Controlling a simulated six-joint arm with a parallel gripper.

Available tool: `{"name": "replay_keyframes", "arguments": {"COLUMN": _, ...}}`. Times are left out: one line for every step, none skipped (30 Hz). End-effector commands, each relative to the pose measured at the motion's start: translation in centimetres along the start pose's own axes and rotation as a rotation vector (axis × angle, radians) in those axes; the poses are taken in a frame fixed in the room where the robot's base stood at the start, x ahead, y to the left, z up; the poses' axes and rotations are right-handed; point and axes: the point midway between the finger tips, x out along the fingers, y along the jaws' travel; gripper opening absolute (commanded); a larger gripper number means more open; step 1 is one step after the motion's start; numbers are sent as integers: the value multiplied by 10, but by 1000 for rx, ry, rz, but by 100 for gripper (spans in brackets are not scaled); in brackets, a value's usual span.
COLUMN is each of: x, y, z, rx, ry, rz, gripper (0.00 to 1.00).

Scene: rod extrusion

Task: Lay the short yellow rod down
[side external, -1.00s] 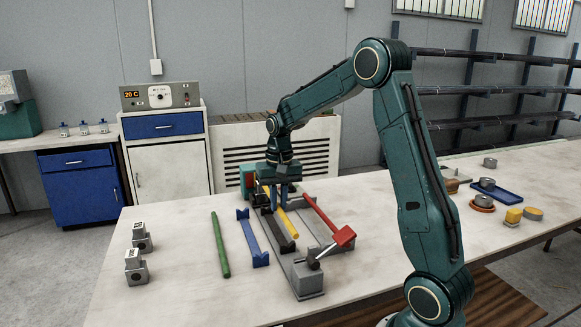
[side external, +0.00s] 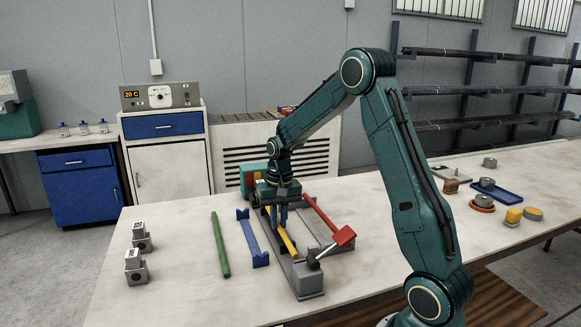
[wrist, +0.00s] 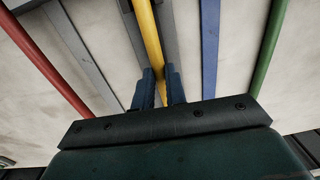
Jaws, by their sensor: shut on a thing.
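The yellow rod (side external: 290,242) lies along the dark channel of the grey fixture (side external: 308,285) in the side view. I cannot tell whether it touches the channel floor. My gripper (side external: 280,222) points down over the fixture and is shut on the rod. In the wrist view, the blue fingers (wrist: 160,88) stand on either side of the yellow rod (wrist: 148,35), which runs between them above a grey strip. The rod's far end is hidden behind my gripper in the side view.
A red rod (side external: 320,212) with a red block lies right of the fixture. A blue cradle (side external: 253,240) and a green rod (side external: 220,245) lie to the left. A metal lever (side external: 325,250) rises at the fixture's near end. Weights (side external: 136,270) stand at far left.

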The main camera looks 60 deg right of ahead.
Motion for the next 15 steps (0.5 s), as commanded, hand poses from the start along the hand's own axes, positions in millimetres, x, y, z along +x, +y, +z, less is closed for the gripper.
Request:
{"name": "replay_keyframes", "arguments": {"x": 0, "y": 0, "z": 0, "rx": 0, "ry": 0, "rz": 0, "gripper": 0}}
{"name": "replay_keyframes", "arguments": {"x": 1, "y": 0, "z": 0, "rx": 0, "ry": 0, "rz": 0, "gripper": 0}}
{"name": "replay_keyframes", "arguments": {"x": 1, "y": 0, "z": 0, "rx": 0, "ry": 0, "rz": 0, "gripper": 0}}
{"name": "replay_keyframes", "arguments": {"x": 1, "y": 0, "z": 0, "rx": 0, "ry": 0, "rz": 0, "gripper": 0}}
{"name": "replay_keyframes", "arguments": {"x": 1, "y": 0, "z": 0, "rx": 0, "ry": 0, "rz": 0, "gripper": 0}}
{"name": "replay_keyframes", "arguments": {"x": 1, "y": 0, "z": 0, "rx": 0, "ry": 0, "rz": 0, "gripper": 0}}
{"name": "replay_keyframes", "arguments": {"x": 1, "y": 0, "z": 0, "rx": 0, "ry": 0, "rz": 0, "gripper": 0}}
{"name": "replay_keyframes", "arguments": {"x": 1, "y": 0, "z": 0, "rx": 0, "ry": 0, "rz": 0, "gripper": 0}}
{"name": "replay_keyframes", "arguments": {"x": 1, "y": 0, "z": 0, "rx": 0, "ry": 0, "rz": 0, "gripper": 0}}
{"name": "replay_keyframes", "arguments": {"x": 1, "y": 0, "z": 0, "rx": 0, "ry": 0, "rz": 0, "gripper": 0}}
{"name": "replay_keyframes", "arguments": {"x": 1, "y": 0, "z": 0, "rx": 0, "ry": 0, "rz": 0, "gripper": 0}}
{"name": "replay_keyframes", "arguments": {"x": 1, "y": 0, "z": 0, "rx": 0, "ry": 0, "rz": 0, "gripper": 0}}
{"name": "replay_keyframes", "arguments": {"x": 1, "y": 0, "z": 0, "rx": 0, "ry": 0, "rz": 0, "gripper": 0}}
{"name": "replay_keyframes", "arguments": {"x": 1, "y": 0, "z": 0, "rx": 0, "ry": 0, "rz": 0, "gripper": 19}}
{"name": "replay_keyframes", "arguments": {"x": 1, "y": 0, "z": 0, "rx": 0, "ry": 0, "rz": 0, "gripper": 27}}
